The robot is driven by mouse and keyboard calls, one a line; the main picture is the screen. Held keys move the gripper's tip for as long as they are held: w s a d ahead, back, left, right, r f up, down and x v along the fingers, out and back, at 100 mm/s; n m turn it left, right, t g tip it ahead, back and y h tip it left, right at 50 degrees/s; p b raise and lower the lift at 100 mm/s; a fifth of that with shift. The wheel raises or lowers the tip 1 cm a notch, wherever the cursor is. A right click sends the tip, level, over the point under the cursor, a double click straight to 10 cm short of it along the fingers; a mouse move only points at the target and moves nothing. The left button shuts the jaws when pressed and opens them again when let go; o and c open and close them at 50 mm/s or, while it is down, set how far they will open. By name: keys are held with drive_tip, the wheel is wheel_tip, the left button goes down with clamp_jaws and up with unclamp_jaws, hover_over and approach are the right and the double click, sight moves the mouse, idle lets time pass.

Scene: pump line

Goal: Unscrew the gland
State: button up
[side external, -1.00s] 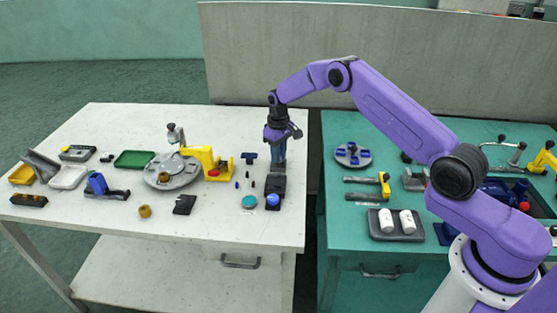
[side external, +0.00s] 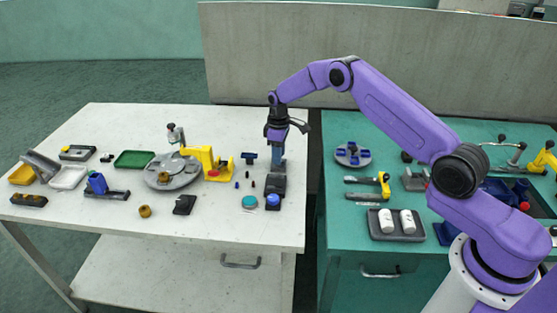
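My gripper (side external: 277,146) points straight down over the right edge of the white table, at the top of a grey-blue upright part (side external: 279,163). This part stands on a dark block (side external: 275,184), and a round blue cap (side external: 272,201) sits at the block's front. I cannot pick out the gland for certain; it may be hidden at my fingertips. The fingers are too small and too covered to show whether they are open or shut on anything.
A yellow bracket (side external: 222,165) and a round grey plate (side external: 162,180) stand left of my gripper. Small pegs, a teal disc (side external: 250,202) and a brass piece (side external: 145,211) lie nearby. A gap separates the white table (side external: 240,230) from the green bench (side external: 345,225).

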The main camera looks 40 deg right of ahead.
drive_tip(key=shift+r, duration=2.25)
drive_tip(key=m, duration=0.5)
drive_tip(key=shift+r, duration=0.2)
drive_tip(key=m, duration=0.6)
drive_tip(key=shift+r, duration=0.2)
drive_tip(key=m, duration=0.5)
drive_tip(key=shift+r, duration=0.15)
drive_tip(key=m, duration=0.6)
drive_tip(key=shift+r, duration=0.25)
drive_tip(key=m, duration=0.6)
drive_tip(key=shift+r+m, duration=0.25)
drive_tip(key=shift+m, duration=0.05)
drive_tip(key=m, duration=0.5)
drive_tip(key=shift+f, duration=3.35)
